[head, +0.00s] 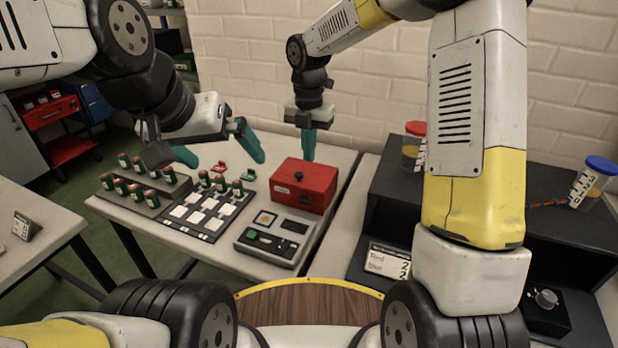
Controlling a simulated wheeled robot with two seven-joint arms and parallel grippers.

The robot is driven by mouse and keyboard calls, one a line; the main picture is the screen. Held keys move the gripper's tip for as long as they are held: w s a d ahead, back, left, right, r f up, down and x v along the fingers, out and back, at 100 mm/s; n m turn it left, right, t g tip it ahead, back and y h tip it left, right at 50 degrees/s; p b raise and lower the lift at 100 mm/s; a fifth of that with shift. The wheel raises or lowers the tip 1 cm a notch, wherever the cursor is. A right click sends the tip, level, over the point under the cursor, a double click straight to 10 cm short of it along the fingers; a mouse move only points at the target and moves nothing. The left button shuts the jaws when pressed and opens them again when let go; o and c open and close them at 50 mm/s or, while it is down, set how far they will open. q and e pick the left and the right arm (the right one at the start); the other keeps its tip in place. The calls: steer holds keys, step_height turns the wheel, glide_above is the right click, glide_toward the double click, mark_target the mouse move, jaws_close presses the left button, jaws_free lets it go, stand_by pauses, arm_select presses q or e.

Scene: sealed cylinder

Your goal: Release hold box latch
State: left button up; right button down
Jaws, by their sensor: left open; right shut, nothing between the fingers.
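The red box (312,190), which looks like the hold box, stands on the light table right of centre, its lid down. A small dark knob (299,176) sits on its top; I cannot tell if this is the latch. My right gripper (308,157) points down with its teal fingers shut and empty, at the box's back edge. I cannot tell whether the tips touch it or are behind or above it. My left gripper (220,158) is open and empty, its teal fingers spread, left of the box and above the vials.
A grey device (274,237) with a green button lies in front of the box. A dark tray (207,212) with white squares and several vials lies left of it. A vial rack (150,198) stands further left. A black stepped stand (390,190) with red- and blue-lidded jars is on the right.

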mark_target(309, 201)
step_height(309, 201, down, 14)
stand_by(0.7)
steer(key=shift+d, duration=0.1)
